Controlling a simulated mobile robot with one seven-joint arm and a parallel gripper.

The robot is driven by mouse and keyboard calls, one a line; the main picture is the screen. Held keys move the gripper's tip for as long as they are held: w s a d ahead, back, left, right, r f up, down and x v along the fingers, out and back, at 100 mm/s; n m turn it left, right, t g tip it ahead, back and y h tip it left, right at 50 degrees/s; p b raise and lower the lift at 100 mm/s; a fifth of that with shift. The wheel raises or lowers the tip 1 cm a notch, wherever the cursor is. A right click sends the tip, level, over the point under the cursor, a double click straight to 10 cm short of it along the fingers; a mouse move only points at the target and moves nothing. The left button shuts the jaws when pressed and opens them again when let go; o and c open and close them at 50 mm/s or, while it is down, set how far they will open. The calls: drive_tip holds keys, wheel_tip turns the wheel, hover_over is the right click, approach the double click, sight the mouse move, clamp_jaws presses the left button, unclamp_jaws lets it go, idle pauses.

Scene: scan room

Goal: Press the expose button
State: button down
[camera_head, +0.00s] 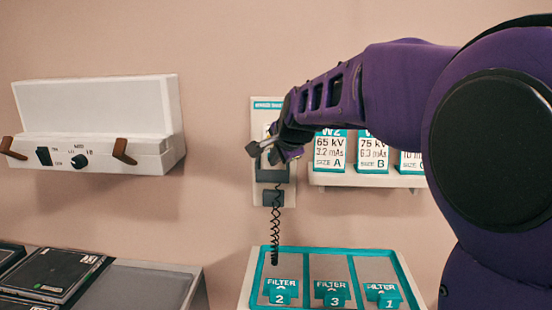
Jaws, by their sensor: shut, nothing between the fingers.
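A pale wall panel (259,185) with a teal strip along its top hangs on the wall at the middle. A dark holder (272,171) and a small dark block (273,198) show on it, with a coiled black cord (275,232) hanging down from the block. My gripper (263,151) is shut and empty, in front of the upper part of this panel. It covers much of the panel, and I cannot make out an expose button or tell whether the gripper touches anything.
A white box with a dial (99,105) is mounted at left. Cards lettered A (331,150) and B (373,152) stand on a shelf at right. A teal-edged tray (247,283) of numbered filters lies below. Dark flat plates (50,272) lie at lower left.

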drive_tip(key=shift+s, duration=0.8)
drive_tip(key=s, duration=0.5)
drive_tip(key=shift+a+r, duration=0.15)
drive_tip(key=shift+w, duration=0.1)
idle(1.4)
